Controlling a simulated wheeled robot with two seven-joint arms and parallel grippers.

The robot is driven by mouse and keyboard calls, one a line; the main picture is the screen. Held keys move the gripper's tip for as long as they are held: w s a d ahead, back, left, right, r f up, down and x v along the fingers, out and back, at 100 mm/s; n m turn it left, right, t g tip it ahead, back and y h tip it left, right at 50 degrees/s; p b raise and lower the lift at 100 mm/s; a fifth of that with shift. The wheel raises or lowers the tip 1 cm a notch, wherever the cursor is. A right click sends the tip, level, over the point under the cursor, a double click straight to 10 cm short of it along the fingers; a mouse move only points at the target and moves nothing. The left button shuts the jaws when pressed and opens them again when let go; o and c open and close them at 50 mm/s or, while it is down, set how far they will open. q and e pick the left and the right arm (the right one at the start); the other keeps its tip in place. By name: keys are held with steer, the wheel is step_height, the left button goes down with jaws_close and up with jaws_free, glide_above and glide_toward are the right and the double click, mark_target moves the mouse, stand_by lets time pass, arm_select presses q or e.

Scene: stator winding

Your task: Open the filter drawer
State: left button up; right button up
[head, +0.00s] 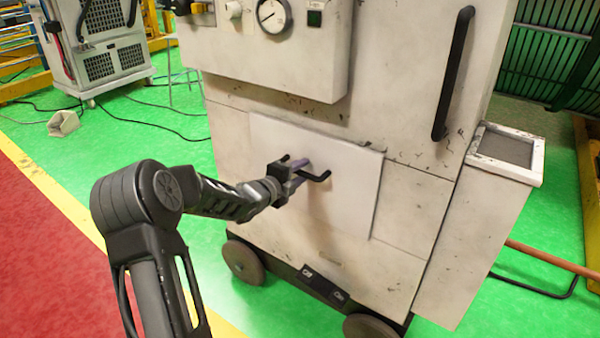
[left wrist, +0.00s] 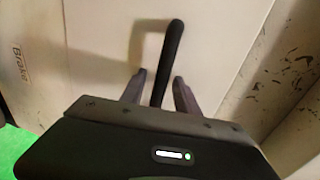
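The filter drawer (head: 345,205) is a plain white panel low on the front of a white machine cabinet, and it looks flush with the cabinet. Its black bar handle (head: 318,177) sticks out from the panel. My left gripper (head: 301,172) is at the handle, in front of the panel. In the left wrist view the handle (left wrist: 170,60) runs down between the two fingers of the left gripper (left wrist: 159,88). The fingers stand apart with a gap on each side of the handle. My right gripper is in neither view.
The cabinet stands on wheels (head: 245,262) on a green floor. A long vertical black handle (head: 454,75) and a gauge (head: 272,15) are above the drawer. A side box (head: 480,225) stands at the right. The green floor (head: 110,120) at the left has loose cables.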

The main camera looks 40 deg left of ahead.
arm_select(q)
jaws_close()
stand_by(1.3)
